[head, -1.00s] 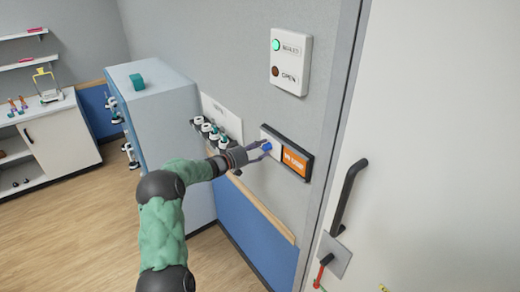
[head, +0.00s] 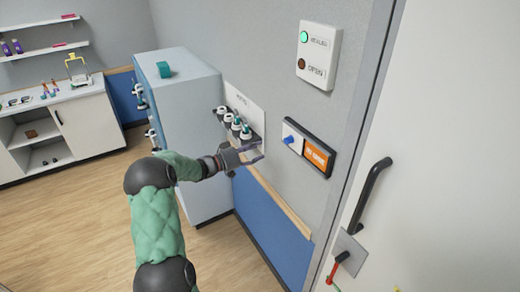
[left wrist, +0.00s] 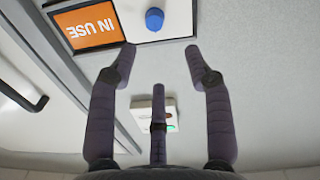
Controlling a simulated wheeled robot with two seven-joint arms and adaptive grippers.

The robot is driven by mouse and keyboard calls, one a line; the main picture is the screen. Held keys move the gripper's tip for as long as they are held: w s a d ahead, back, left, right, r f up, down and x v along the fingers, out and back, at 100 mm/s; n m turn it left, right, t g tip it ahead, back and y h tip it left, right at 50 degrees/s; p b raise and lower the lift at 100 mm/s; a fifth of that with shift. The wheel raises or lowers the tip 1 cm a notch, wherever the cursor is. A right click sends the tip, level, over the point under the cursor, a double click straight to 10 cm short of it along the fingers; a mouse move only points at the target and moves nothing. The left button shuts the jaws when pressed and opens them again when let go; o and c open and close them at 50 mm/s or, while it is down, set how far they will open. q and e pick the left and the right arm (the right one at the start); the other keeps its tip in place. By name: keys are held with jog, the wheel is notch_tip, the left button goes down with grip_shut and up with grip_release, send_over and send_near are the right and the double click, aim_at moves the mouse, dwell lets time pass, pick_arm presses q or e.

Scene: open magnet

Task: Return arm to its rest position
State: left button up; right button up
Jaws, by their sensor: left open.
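My left arm, in a green sleeve, reaches in from the lower left in the head view. My left gripper (head: 252,154) is open and empty, in front of the wall and to the left of the sign panel. The panel has a blue knob (head: 289,140) and an orange "IN USE" sign (head: 317,156). In the left wrist view the open fingers (left wrist: 160,62) are apart from the blue knob (left wrist: 154,19), which shows beyond them. The orange sign (left wrist: 87,26) is also there, upside down. My right gripper is not in view.
A status box (head: 319,54) on the wall has its upper green lamp lit. A white door (head: 445,150) with a dark handle (head: 366,195) and a red lever (head: 334,268) stands at right. A rack (head: 236,126), a blue-grey cabinet (head: 205,140) and a counter (head: 95,130) are at left.

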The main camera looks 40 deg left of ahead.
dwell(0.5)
pick_arm(q)
jog(key=w+d+f+n+y+b, duration=0.1)
jog(key=d+f+b, duration=0.25)
jog(key=f, duration=0.45)
jog(key=w+d+f+n+g+y+b, duration=0.1)
jog(key=d+f+n+b, duration=0.1)
jog(key=d+f, duration=0.35)
jog(key=w+d+f+n+y+b, duration=0.1)
jog(key=d+f+b, duration=0.15)
jog(key=f, duration=0.65)
jog(key=s+d+f+n+g+b, duration=0.1)
jog(key=s+d+f+g+b, duration=0.15)
jog(key=d+f, duration=0.45)
jog(key=s+d+f+g+b, duration=0.2)
jog(key=s+d+f+b, duration=0.15)
jog(key=f, duration=0.75)
jog(key=s+d+f+g+b, duration=0.3)
jog(key=s+d+f, duration=0.3)
jog(key=s, duration=0.4)
jog(key=s+d+f+m+g+b, duration=0.1)
jog(key=s+d+f+g+b, duration=0.3)
jog(key=s+f, duration=0.5)
jog(key=s+d+f+g+b, duration=0.3)
jog(key=s+d+f, duration=0.4)
jog(key=s, duration=0.3)
jog(key=shift+s+d+f+b, duration=0.35)
jog(key=shift+s+d+b, duration=0.05)
jog(key=shift+d, duration=0.2)
jog(key=shift+g, duration=0.25)
